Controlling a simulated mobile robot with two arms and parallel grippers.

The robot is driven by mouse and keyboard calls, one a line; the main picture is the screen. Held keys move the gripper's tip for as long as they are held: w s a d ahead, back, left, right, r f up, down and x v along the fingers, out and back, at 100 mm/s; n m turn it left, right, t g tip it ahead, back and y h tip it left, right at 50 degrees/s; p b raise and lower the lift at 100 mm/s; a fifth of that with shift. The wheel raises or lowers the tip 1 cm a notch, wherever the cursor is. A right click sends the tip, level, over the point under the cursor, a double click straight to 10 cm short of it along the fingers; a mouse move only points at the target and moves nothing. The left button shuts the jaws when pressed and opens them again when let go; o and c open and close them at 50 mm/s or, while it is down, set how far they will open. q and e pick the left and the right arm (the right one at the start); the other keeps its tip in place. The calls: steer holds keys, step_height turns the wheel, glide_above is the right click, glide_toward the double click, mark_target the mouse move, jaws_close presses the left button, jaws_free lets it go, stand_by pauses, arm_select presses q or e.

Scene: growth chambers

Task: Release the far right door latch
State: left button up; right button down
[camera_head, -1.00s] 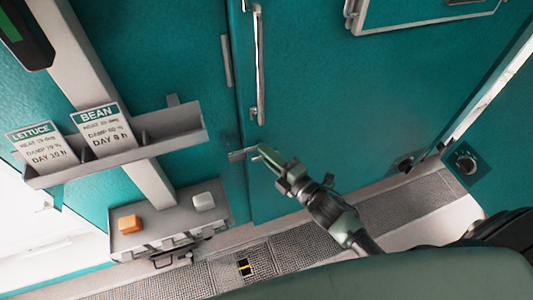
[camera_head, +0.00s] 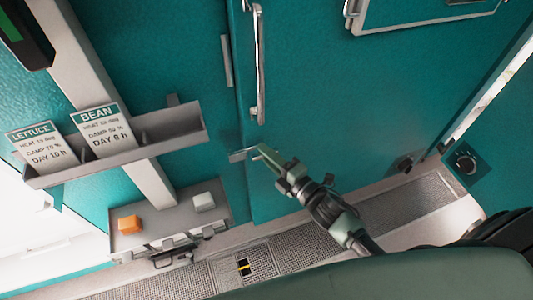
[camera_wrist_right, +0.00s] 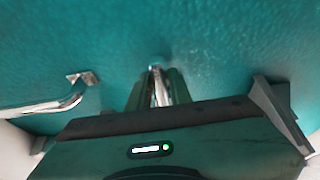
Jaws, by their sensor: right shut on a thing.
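The far right door (camera_head: 330,90) is a teal panel and looks closed. A long metal handle (camera_head: 259,65) runs along its left edge; one end of a metal bar like it also shows in the right wrist view (camera_wrist_right: 55,105). The small metal latch (camera_head: 242,154) sits below the handle at the door's edge. My right gripper (camera_head: 262,152) is at the latch. In the right wrist view its fingers (camera_wrist_right: 157,88) are shut on a thin metal piece, the latch lever, close to the teal surface. The fingers hide part of the latch. My left gripper is out of view.
A grey card rack (camera_head: 180,128) with LETTUCE and BEAN cards stands out at the left. Below it is a grey box (camera_head: 165,222) with an orange and a white button. A dark knob (camera_head: 466,162) is at the right. A floor grating (camera_head: 300,232) runs along the base.

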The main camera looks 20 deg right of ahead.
steer(key=shift+f, duration=0.1)
stand_by(0.3)
steer(key=m+t+b, duration=0.1)
steer(key=m+b, duration=0.2)
steer(key=shift+f, duration=0.2)
steer(key=m+t+b, duration=0.1)
steer(key=m, duration=0.2)
steer(key=m+t+b, duration=0.1)
steer(key=m, duration=0.2)
steer(key=shift+m+t+h+b, duration=0.4)
steer(key=m+h, duration=0.1)
steer(key=m, duration=0.2)
steer(key=m+t+h+b, duration=0.1)
steer(key=m, duration=0.2)
steer(key=shift+a+t, duration=0.15)
steer(key=shift+t, duration=0.15)
steer(key=shift+m+t+h, duration=0.15)
steer(key=shift+m+h, duration=0.8)
steer(key=shift+m, duration=0.7)
steer(key=shift+m+t+h, duration=0.15)
steer(key=shift+m+h, duration=0.8)
steer(key=shift+m, duration=0.7)
steer(key=c, duration=1.3)
jaws_free()
steer(key=shift+r, duration=0.1)
